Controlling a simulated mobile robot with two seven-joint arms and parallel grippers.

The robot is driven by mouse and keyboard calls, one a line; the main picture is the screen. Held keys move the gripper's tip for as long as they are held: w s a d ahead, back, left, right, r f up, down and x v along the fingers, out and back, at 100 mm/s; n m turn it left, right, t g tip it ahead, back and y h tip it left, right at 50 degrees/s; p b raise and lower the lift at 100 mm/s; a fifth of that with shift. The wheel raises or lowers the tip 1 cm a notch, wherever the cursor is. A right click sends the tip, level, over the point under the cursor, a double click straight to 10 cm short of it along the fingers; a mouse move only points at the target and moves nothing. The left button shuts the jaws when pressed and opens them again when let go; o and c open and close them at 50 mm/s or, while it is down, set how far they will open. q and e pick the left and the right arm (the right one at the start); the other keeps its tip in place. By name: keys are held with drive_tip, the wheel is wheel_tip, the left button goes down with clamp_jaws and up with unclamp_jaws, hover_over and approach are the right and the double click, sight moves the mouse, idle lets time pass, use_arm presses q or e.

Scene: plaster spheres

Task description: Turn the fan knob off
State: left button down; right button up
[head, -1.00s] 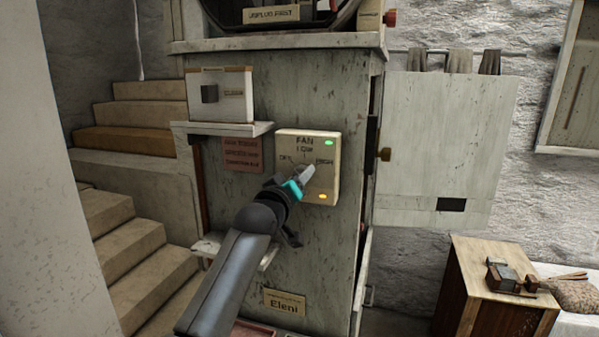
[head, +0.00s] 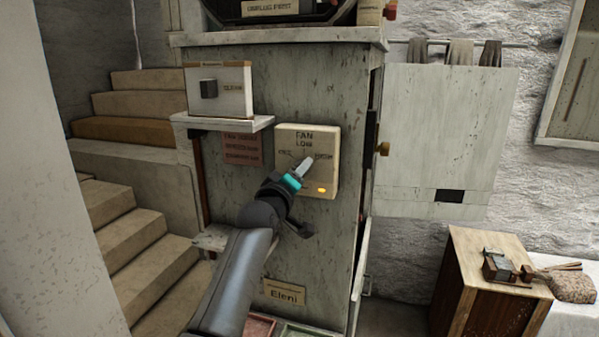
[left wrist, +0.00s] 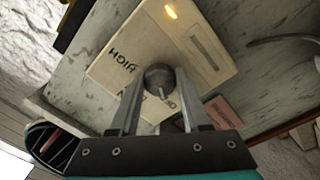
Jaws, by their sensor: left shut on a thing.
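The cream fan panel (head: 322,178) is on the grey cabinet front. It is marked FAN, with LOW at the top, a smaller label at the left and HIGH at the right. An amber light glows at its lower right. My left gripper (head: 303,167) is at the middle of the panel, its fingers covering most of the knob. In the left wrist view the round dark fan knob (left wrist: 160,77) sits between the two fingertips, which are shut on it. My right gripper is not in view.
A shelf (head: 222,122) and a switch box (head: 232,95) are up and left of the panel. An open cabinet door (head: 440,135) hangs at the right. A wooden box (head: 490,285) stands at lower right. Stairs (head: 125,230) rise at the left.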

use_arm(q)
drive_tip(key=shift+c, duration=1.9)
unclamp_jaws()
drive_tip(key=shift+s, duration=0.1)
drive_tip(key=b+v, duration=0.2)
drive_tip(key=v, duration=1.3)
